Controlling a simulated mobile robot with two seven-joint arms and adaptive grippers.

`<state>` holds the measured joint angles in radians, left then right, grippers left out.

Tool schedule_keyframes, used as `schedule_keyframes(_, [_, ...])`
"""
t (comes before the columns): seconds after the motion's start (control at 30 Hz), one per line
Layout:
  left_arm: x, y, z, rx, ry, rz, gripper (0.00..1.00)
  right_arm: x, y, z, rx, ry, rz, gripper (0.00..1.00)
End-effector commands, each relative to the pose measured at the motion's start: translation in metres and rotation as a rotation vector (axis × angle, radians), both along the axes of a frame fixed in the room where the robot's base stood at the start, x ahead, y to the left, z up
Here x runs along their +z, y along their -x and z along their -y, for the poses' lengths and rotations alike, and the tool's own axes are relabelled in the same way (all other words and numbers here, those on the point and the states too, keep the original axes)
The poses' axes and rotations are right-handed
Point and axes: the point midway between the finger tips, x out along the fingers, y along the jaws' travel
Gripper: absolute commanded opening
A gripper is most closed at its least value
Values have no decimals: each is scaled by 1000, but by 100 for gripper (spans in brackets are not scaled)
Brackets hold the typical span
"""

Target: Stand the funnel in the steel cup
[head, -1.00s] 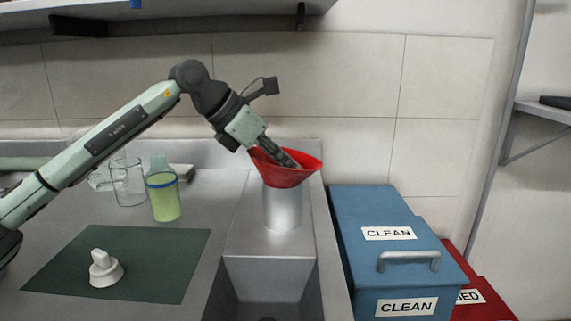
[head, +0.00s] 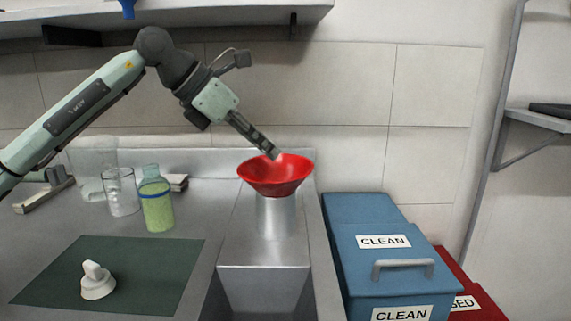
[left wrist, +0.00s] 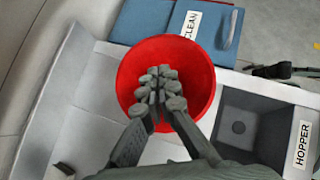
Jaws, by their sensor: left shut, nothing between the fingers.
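The red funnel (head: 274,180) stands mouth up in the steel cup (head: 277,217), on the raised steel ledge. Its wide cone rests above the cup rim and its spout is hidden inside. My left gripper (head: 274,154) is shut and empty, its fingertips just above the funnel's far rim in the head view. In the left wrist view the shut fingers (left wrist: 158,85) show in front of the round mouth of the funnel (left wrist: 195,75), which hides the cup. My right gripper is in neither view.
On the left are a glass beaker (head: 122,195), a green-filled bottle (head: 157,208) and a white object (head: 97,283) on a green mat (head: 165,262). A sink opening labelled HOPPER (left wrist: 302,145) lies beside the ledge.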

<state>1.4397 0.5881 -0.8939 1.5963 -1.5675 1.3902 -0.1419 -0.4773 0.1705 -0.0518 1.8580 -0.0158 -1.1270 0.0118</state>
Motion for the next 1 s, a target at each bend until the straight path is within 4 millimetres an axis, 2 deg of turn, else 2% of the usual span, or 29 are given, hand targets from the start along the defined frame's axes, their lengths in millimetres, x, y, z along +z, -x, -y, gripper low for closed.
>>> schedule_keyframes(0.1, [18, 7, -15, 3, 3, 6, 0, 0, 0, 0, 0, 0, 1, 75])
schedule_keyframes(0.3, [32, 14, -28, 1, 2, 9, 0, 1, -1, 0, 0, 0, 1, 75])
schedule_keyframes(0.63, [23, 34, -65, -28, -10, 0, 0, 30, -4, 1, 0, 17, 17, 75])
schedule_keyframes(0.83, [18, 35, -63, -32, -4, -7, 0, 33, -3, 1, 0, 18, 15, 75])
schedule_keyframes(1.0, [2, 28, -47, -33, -4, -9, 0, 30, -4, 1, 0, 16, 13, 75])
